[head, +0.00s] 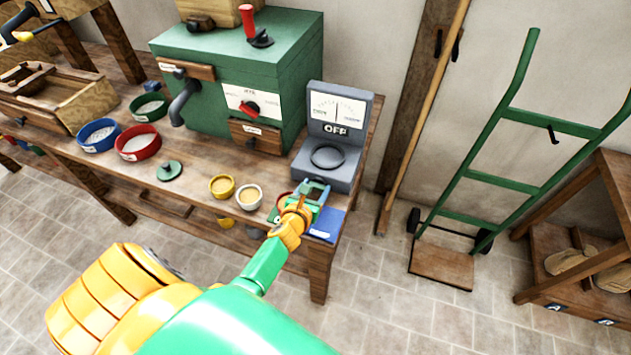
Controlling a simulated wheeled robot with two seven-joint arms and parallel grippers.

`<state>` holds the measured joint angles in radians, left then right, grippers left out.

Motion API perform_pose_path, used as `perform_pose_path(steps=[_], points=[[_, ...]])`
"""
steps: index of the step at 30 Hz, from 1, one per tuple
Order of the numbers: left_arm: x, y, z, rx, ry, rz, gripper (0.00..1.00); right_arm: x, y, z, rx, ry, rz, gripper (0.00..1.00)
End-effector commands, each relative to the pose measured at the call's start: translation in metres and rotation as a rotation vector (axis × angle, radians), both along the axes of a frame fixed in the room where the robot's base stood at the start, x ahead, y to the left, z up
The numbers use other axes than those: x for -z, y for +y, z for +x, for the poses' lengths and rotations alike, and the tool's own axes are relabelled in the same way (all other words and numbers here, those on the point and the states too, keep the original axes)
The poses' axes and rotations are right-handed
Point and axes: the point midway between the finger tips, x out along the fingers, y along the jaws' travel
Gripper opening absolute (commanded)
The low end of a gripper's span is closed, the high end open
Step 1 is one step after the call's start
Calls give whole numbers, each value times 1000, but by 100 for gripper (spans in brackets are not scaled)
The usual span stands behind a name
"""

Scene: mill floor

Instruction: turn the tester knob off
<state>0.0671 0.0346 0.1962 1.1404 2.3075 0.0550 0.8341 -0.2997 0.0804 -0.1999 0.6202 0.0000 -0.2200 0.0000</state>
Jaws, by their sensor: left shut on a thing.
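The grey tester (327,160) stands at the right end of the wooden bench. It has an upright dial panel, a sign reading OFF (335,130) and a round dark dish on its base. My left gripper (313,190) is at the front edge of the tester's base, its jaws shut on the tester knob. The knob itself is hidden by the fingers. My right gripper is not in view.
A green mill (240,75) with a red pointer knob (248,108) stands left of the tester. A green hand truck (515,120) leans at the right.

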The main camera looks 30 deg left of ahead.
Motion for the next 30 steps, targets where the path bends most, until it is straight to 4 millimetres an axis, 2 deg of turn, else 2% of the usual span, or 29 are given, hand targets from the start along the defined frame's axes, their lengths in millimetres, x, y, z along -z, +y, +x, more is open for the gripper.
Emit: perform_pose_path(steps=[19,20,21,30], points=[[-1,0,1,0,-16,-52,9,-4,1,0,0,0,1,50],[-1,0,1,0,-16,-52,73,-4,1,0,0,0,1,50],[-1,0,1,0,-16,-52,78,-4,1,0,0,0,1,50],[-3,0,-3,1,-13,-49,78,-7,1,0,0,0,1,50]])
